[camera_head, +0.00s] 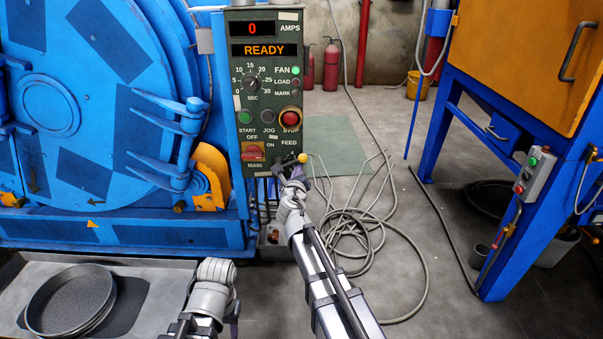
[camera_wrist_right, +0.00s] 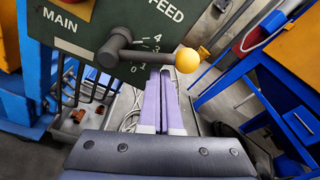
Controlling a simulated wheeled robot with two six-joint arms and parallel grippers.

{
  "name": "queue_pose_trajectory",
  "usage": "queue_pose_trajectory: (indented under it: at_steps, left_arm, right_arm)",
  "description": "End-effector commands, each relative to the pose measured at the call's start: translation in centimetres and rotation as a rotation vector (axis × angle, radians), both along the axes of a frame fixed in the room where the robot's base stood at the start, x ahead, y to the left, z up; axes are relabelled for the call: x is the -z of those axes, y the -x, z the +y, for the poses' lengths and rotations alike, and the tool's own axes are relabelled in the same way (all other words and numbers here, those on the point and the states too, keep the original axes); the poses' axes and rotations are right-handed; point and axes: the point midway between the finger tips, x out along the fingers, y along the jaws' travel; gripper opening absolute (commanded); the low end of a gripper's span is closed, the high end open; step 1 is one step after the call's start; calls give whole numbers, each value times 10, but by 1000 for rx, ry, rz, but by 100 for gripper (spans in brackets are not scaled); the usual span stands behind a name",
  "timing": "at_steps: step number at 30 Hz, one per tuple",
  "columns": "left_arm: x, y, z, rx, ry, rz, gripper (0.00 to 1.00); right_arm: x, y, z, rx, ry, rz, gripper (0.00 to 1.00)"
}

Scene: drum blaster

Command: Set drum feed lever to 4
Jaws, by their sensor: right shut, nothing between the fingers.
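The feed lever has a dark hub and arm on the green control panel (camera_head: 265,90), ending in a yellow ball (camera_head: 303,158). In the right wrist view the ball (camera_wrist_right: 187,61) points to the right, and the lever arm (camera_wrist_right: 148,55) crosses the FEED scale (camera_wrist_right: 158,37) below the 3 and 4 marks, hiding part of it. My right gripper (camera_head: 294,168) is shut and empty. Its fingertips (camera_wrist_right: 163,73) are just below the lever arm, left of the ball; contact cannot be told. My left arm's end is low in the head view; its fingers are not clear.
The red MAIN switch (camera_head: 254,151) and the START, JOG and STOP buttons (camera_head: 290,118) are close above and left. The blue drum machine (camera_head: 90,100) stands left, a blue-framed orange cabinet (camera_head: 525,50) right. Coiled hose (camera_head: 365,230) lies on the floor between.

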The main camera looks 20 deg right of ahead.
Motion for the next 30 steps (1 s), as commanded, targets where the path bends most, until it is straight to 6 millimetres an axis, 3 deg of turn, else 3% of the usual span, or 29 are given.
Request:
queue_pose_trajectory:
  at_steps: [11,19,30]
  left_arm:
    - [-3,0,0,0,0,0,50]
    - [-21,0,0,0,-1,2,50]
    - [-19,0,0,0,-1,2,50]
  right_arm:
    - [-3,0,2,1,0,0,0]
    - [-21,0,9,0,1,0,0]
    - [-19,-1,11,-6,2,-2,0]
